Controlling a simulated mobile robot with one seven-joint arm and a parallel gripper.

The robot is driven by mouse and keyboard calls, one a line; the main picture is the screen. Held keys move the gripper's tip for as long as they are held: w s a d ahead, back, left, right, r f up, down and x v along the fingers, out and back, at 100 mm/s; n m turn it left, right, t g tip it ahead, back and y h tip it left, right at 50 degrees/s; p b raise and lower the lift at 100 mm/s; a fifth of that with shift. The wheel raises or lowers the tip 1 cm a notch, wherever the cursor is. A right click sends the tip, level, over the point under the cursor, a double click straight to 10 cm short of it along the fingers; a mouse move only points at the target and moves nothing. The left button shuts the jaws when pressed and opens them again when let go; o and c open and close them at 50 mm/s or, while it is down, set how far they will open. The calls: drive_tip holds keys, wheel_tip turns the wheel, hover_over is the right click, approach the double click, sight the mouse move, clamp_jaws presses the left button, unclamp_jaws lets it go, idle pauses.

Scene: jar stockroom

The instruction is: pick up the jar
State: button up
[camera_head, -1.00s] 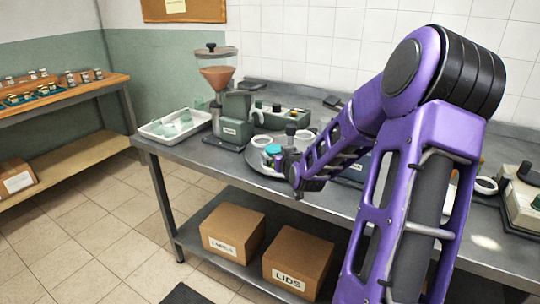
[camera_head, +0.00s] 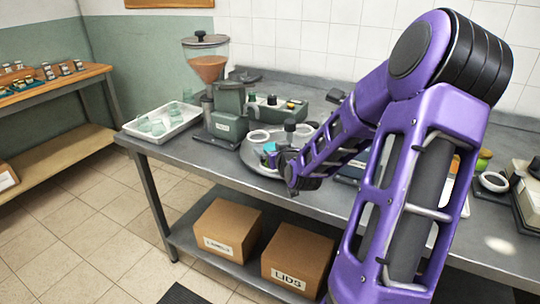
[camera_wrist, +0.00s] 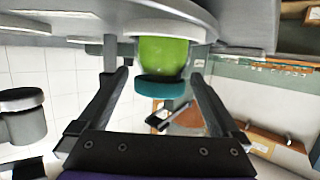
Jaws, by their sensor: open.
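The jar (camera_wrist: 163,50) has green contents and a teal lid (camera_wrist: 160,88). In the wrist view, which looks upside down, it stands on a round grey tray (camera_wrist: 185,12). My gripper (camera_wrist: 157,76) is open, with one finger on each side of the jar and a visible gap at both sides. In the head view, the teal lid (camera_head: 269,148) shows just left of my gripper (camera_head: 280,160). My wrist hides most of the jar there.
On the metal table (camera_head: 330,185), a grinder (camera_head: 228,105) and a white tray of glass jars (camera_head: 160,122) stand left. A white ring (camera_head: 258,136) and a dark-topped item (camera_head: 290,130) are close to the jar. Boxes (camera_head: 297,258) sit on the lower shelf.

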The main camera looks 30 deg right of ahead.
clamp_jaws()
idle(0.5)
drive_tip(key=shift+r, duration=0.15)
